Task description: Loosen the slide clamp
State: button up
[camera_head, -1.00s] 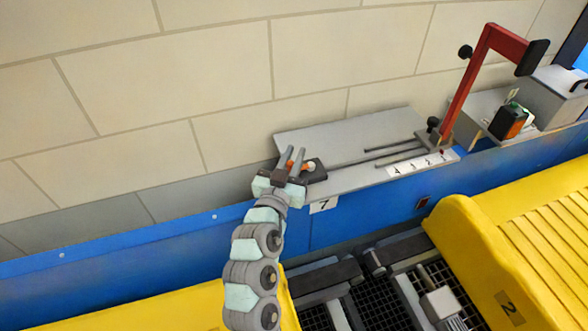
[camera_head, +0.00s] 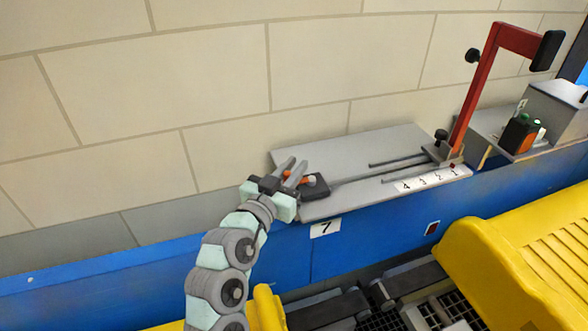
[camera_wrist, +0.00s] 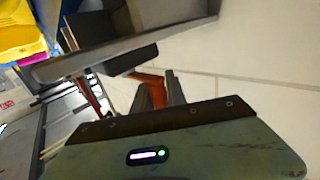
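The slide clamp appears to be the dark block (camera_head: 316,189) with an orange lever (camera_head: 289,178) at the left end of a grey slotted plate (camera_head: 355,150). My gripper (camera_head: 293,168) is at this lever, with its two fingers apart. The lever shows between and just beyond the fingers. In the wrist view, the fingers (camera_wrist: 159,90) stand apart, with the orange-red lever (camera_wrist: 150,78) behind and between them. Whether they touch it cannot be told. The dark block shows above the fingers in that view (camera_wrist: 128,60).
A red bracket arm (camera_head: 475,90) with black knobs stands at the plate's right, beside a number strip (camera_head: 428,180). A grey box (camera_head: 555,107) and a small black-orange device (camera_head: 518,133) lie further right. A tiled wall rises behind. Yellow covers (camera_head: 520,240) are in front.

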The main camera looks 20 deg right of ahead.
jog(key=o, duration=0.5)
jog(key=shift+c, duration=0.2)
jog(key=shift+a, duration=0.1)
jog(key=v, duration=1)
jog(key=shift+s+a, duration=0.2)
jog(key=shift+s, duration=0.1)
